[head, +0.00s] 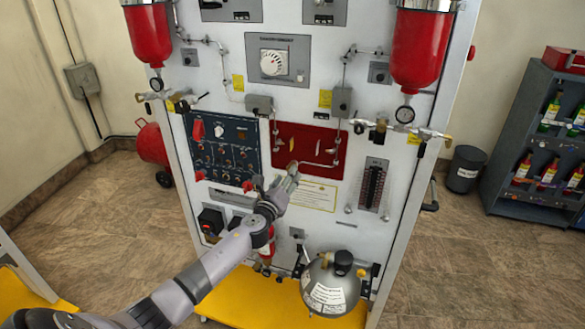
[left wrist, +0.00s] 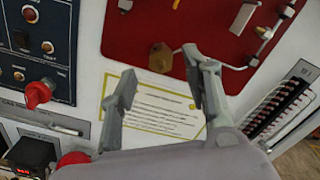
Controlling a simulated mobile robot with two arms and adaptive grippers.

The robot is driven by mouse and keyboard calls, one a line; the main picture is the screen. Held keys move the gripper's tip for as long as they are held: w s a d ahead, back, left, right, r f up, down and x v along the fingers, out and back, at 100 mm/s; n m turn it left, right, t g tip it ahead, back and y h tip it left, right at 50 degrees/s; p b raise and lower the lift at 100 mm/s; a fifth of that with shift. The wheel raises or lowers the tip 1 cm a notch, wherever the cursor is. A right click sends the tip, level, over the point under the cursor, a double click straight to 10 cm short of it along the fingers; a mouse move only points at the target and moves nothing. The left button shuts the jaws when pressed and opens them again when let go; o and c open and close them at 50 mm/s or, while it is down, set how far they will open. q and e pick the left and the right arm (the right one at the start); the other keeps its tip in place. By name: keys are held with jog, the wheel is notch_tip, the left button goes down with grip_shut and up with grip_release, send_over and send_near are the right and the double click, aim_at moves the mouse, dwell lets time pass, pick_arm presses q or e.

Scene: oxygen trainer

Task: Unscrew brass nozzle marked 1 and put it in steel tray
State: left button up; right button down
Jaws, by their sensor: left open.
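A brass nozzle (left wrist: 160,57) sits at the lower edge of the red panel (left wrist: 222,28) in the left wrist view. I cannot read any mark on it. In the head view the red panel (head: 312,139) is at the middle of the upright trainer board, with my left gripper (head: 290,170) in front of its lower edge. My left gripper (left wrist: 158,66) is open and empty. Its fingertips are on either side of the nozzle in the picture, and I cannot tell how far short of it they are. My right gripper and a steel tray are not in view.
A yellow-bordered notice (left wrist: 155,110) lies below the red panel. A blue switch panel (head: 222,147) is to the left. A grey tank (head: 331,285) stands on the yellow base (head: 245,298) below. Red cylinders (head: 422,47) hang above.

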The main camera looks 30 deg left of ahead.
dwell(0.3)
pick_arm(q)
jog(key=shift+b+x, duration=0.85)
jog(key=shift+x, duration=1.1)
jog(key=shift+d, duration=0.1)
grip_shut()
jog(key=shift+f+n, duration=0.1)
jog(key=shift+n, duration=0.2)
jog(key=shift+n+b, duration=0.4)
jog(key=shift+n, duration=1.1)
